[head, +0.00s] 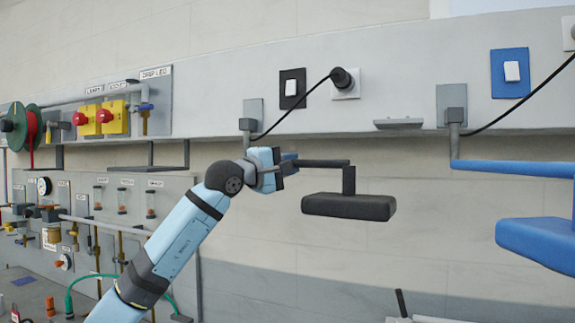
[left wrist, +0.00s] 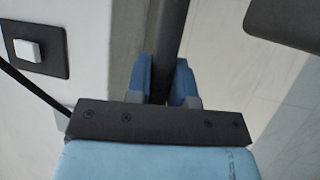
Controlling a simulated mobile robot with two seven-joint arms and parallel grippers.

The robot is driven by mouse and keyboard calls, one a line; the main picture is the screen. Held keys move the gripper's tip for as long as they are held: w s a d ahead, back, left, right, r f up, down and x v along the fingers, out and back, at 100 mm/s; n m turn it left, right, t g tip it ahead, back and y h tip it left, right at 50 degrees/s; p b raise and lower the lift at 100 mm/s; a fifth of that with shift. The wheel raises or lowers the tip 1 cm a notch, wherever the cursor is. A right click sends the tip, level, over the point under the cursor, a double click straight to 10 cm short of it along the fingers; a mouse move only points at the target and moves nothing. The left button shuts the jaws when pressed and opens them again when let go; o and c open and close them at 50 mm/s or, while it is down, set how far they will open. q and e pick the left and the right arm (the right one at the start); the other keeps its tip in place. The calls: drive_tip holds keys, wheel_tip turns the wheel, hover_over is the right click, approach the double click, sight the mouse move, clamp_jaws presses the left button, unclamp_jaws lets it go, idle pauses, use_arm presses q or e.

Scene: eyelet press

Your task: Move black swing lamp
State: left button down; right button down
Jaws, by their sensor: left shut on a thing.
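The black swing lamp (head: 349,207) hangs from a dark horizontal arm (head: 322,163) in front of the wall, with its flat rectangular head to the right of my gripper. My left gripper (head: 288,161) is shut on the lamp's arm, close to the wall bracket side. In the left wrist view the dark bar (left wrist: 172,40) runs between the two blue fingers (left wrist: 161,85), and part of the lamp head (left wrist: 285,22) shows at the upper right. My right gripper is not in view.
A blue swing lamp (head: 535,238) hangs at the right. A black switch plate (head: 292,88) and a socket with a plug (head: 345,83) sit on the grey rail above. Valves and gauges fill the left. The space below the black lamp is open.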

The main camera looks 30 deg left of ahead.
use_arm(q)
drive_tip(key=c, duration=1)
unclamp_jaws()
drive_tip(key=shift+s+a+f, duration=0.15)
drive_tip(key=shift+s, duration=0.2)
drive_tip(key=b+v, duration=0.5)
drive_tip(key=v, duration=0.8)
